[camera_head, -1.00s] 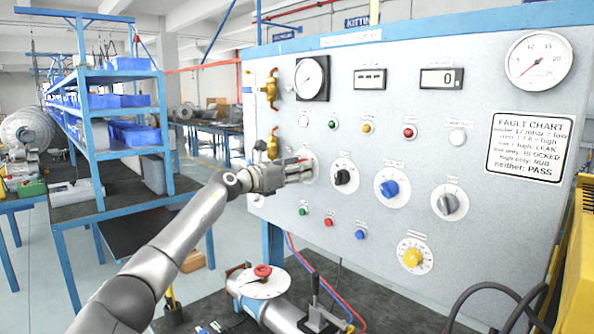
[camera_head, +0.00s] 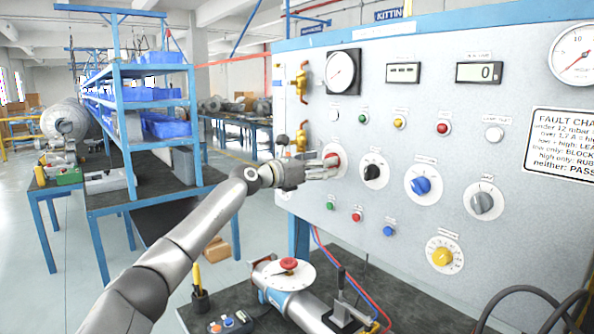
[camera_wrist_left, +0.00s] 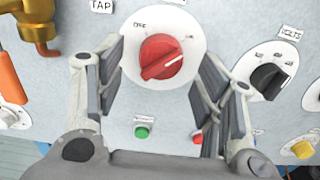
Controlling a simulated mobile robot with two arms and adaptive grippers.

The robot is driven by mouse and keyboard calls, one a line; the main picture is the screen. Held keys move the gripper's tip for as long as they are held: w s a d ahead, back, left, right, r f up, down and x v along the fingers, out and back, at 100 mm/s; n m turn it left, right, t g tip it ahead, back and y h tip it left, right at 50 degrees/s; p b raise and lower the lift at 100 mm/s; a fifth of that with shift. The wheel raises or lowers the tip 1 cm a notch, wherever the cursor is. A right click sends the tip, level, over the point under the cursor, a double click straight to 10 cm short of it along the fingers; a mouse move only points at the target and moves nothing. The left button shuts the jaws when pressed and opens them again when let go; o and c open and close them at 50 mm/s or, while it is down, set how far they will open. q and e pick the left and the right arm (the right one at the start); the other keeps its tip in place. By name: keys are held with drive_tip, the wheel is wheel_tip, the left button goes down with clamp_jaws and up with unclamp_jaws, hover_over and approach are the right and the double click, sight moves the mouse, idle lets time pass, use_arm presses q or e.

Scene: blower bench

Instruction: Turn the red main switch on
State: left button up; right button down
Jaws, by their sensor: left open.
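The red main switch (camera_wrist_left: 161,62) is a round knob on a white dial plate (camera_wrist_left: 190,20) on the grey panel. Its white line runs right and slightly up in the left wrist view. "OFF" is printed at the upper left, with a smaller mark at the upper right. My left gripper (camera_wrist_left: 162,50) is open, one finger on each side of the knob, with visible gaps between. In the head view the left gripper (camera_head: 334,164) is at the panel's left part, and a bit of the red switch (camera_head: 331,158) shows among its fingers. My right gripper is out of view.
Right of the switch are a black knob (camera_head: 374,172), a blue knob (camera_head: 422,185) and a grey knob (camera_head: 482,203). Brass valves (camera_head: 302,83) stick out at the panel's left edge.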

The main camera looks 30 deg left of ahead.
use_arm(q)
drive_tip(key=v, duration=1)
drive_tip(key=shift+w, duration=0.1)
idle(0.3)
